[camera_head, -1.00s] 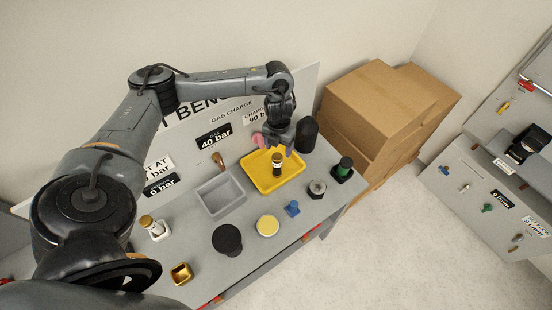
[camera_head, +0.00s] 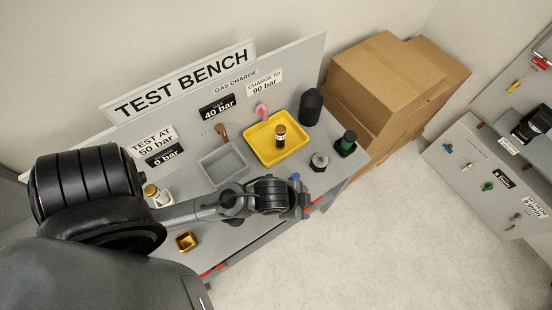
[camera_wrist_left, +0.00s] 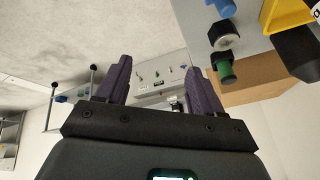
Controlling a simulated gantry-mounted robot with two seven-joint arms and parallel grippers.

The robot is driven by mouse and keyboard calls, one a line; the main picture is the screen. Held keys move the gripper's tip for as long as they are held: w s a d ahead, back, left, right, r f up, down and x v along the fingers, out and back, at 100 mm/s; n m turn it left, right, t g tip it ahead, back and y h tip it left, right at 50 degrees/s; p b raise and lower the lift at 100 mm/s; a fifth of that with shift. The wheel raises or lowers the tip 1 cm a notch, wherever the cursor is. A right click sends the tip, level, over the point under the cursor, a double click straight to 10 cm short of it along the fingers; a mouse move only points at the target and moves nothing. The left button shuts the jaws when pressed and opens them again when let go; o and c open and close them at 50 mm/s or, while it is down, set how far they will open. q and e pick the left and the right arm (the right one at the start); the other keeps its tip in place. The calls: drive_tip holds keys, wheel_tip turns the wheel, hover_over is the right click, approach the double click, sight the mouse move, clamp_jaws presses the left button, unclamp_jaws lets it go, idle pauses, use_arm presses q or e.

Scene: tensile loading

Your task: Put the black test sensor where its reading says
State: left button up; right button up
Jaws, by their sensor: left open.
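A small black cylinder with a brass-coloured top and pale label (camera_head: 281,136) stands upright in the yellow tray (camera_head: 262,141); it may be the test sensor, but its label is too small to read. My left gripper (camera_head: 304,197) is past the front side of the bench, nearer the camera than the tray, and apart from the cylinder. In the left wrist view its purple fingers (camera_wrist_left: 159,68) are spread with nothing between them. My right gripper is not in view.
Signs read "TEST AT 50 bar" (camera_head: 152,139) and "CHARGE TO 90 bar" (camera_head: 264,83); displays read 0 bar (camera_head: 165,155) and 40 bar (camera_head: 217,107). A grey tray (camera_head: 222,166), black dome (camera_head: 311,106), hex nut (camera_head: 319,162) and green-topped part (camera_head: 346,143) stand on the bench.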

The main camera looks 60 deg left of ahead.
use_arm(q)
drive_tip(key=s+a+n+g, duration=0.2)
drive_tip(key=s+a+n, duration=0.1)
drive_tip(key=s, duration=0.3)
drive_tip(key=shift+a+f+n, duration=0.3)
drive_tip(key=shift+a+n, duration=0.1)
drive_tip(key=shift+n, duration=0.3)
drive_tip(key=shift+r, duration=0.1)
wheel_tip(320, 180, up, 12)
drive_tip(key=p, duration=1.1)
drive_tip(key=shift+f+p, duration=0.2)
drive_tip(key=shift+p, duration=0.15)
